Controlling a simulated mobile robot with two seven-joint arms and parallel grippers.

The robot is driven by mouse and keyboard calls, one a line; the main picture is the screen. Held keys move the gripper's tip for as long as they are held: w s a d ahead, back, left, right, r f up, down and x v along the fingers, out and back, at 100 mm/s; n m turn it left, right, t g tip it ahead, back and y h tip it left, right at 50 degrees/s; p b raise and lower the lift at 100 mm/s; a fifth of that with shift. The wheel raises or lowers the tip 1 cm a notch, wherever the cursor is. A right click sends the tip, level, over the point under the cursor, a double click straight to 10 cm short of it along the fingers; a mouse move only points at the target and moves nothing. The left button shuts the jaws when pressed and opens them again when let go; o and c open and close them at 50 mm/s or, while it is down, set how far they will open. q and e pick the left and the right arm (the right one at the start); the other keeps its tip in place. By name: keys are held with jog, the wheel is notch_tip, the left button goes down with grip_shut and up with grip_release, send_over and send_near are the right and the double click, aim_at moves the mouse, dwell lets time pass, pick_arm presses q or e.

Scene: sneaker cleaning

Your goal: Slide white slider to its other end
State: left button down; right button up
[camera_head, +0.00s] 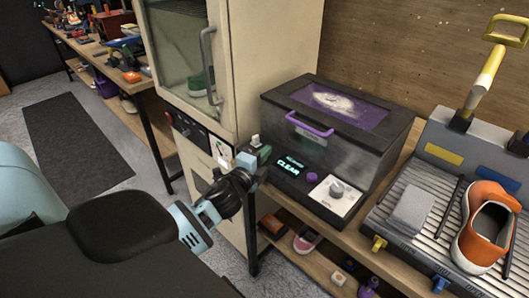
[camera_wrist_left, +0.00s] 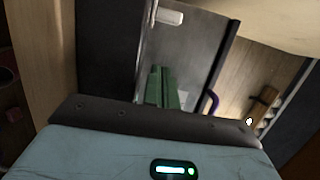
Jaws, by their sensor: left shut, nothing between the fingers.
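The dark box (camera_head: 322,150) with a purple window in its lid stands on the bench, its front display reading "CLEAR". A small white slider (camera_head: 255,140) shows at the box's left side. In the left wrist view the white slider (camera_wrist_left: 169,17) sits near the top of a dark panel, by a thin pale line. My left gripper (camera_head: 264,154) is at the box's left front corner, just below the slider. Its green fingers (camera_wrist_left: 161,86) are shut and empty, pointing at the panel. They appear apart from the slider in the wrist view. My right gripper is not in view.
A cream cabinet (camera_head: 262,50) with a glass door stands close at the left of the box. A purple handle (camera_head: 309,125), purple knob (camera_head: 312,178) and white dial panel (camera_head: 334,194) are on the box's front. An orange sneaker (camera_head: 485,235) rests on a ribbed tray at right.

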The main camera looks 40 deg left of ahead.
pick_arm(q)
jog(key=s+d, duration=0.1)
jog(key=s, duration=0.8)
jog(key=shift+f+b, duration=0.15)
jog(key=shift+b, duration=0.15)
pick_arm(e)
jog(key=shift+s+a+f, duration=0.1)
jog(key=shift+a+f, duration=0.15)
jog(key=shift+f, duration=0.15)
pick_arm(q)
jog(key=shift+d, duration=0.1)
